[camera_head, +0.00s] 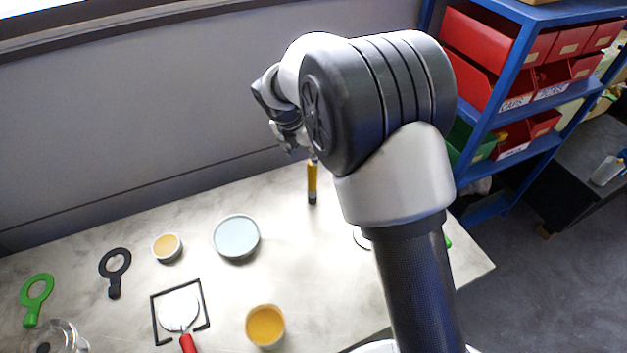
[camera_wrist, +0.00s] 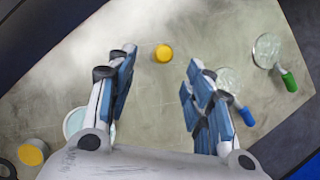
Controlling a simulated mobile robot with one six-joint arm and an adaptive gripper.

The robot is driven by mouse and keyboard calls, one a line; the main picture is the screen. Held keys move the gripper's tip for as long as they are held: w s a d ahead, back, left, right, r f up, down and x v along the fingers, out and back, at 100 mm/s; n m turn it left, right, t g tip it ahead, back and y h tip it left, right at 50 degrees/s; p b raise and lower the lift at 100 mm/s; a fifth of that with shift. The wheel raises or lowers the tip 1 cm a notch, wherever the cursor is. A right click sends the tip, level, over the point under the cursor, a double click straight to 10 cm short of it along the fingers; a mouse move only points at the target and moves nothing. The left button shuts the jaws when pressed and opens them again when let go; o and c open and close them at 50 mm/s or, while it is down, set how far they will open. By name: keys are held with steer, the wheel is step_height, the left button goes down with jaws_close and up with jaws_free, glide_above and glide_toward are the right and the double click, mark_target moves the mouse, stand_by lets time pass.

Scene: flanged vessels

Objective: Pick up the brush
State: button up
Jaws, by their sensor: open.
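The brush (camera_head: 312,182) appears in the head view as a narrow yellow-orange handle with a dark lower end, near the back of the table. Its upper end meets the outline of my arm. In the wrist view a round yellow shape (camera_wrist: 163,53) lies between and slightly beyond my fingertips; it looks like the brush seen end-on, though I cannot be sure. My gripper (camera_wrist: 161,66) is open, with its two blue-padded fingers spread wide and nothing between them touching. In the head view my gripper (camera_head: 287,137) shows above and left of the brush, partly hidden behind my wrist.
A pale blue round dish (camera_head: 236,237) and small cup (camera_head: 167,247) stand left of the brush. A larger yellow-filled cup (camera_head: 265,325) is nearer. Green-handled (camera_wrist: 289,80) and blue-handled (camera_wrist: 246,116) tools lie right in the wrist view. A blue shelf (camera_head: 487,120) stands right of the table.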

mark_target(310, 162)
steer(key=b+x, duration=0.1)
steer(key=x, duration=0.7)
steer(key=shift+w+d+f+b, duration=0.1)
steer(key=shift+f+b, duration=0.05)
steer(key=shift+b, duration=0.2)
steer(key=b+x, duration=0.1)
steer(key=x, duration=0.4)
steer(key=shift+d+f+b, duration=0.2)
steer(key=shift+d+b, duration=0.05)
steer(key=shift+b, duration=0.15)
steer(key=shift+r, duration=0.1)
steer(key=shift+c, duration=0.4)
jaws_close()
